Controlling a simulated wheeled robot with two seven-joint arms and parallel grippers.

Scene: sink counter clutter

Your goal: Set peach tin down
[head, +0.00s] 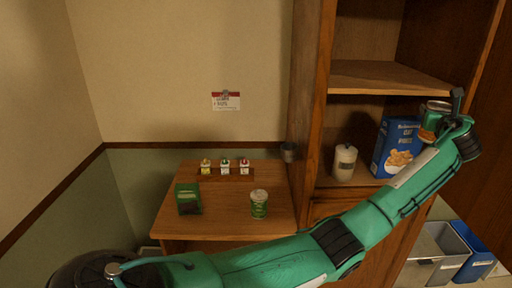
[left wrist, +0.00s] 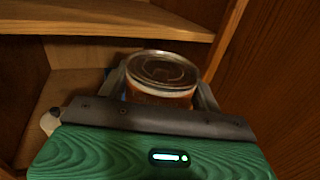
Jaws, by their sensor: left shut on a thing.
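The tin's lower part is hidden behind the gripper there. My right gripper is not in view.
The cupboard shelf (head: 385,75) is above, and the lower shelf holds a white jar (head: 344,162) and the blue cereal box (head: 396,146). A wooden table (head: 228,220) holds a green can (head: 259,204), a green packet (head: 188,198) and small bottles. Bins (head: 436,250) stand lower right.

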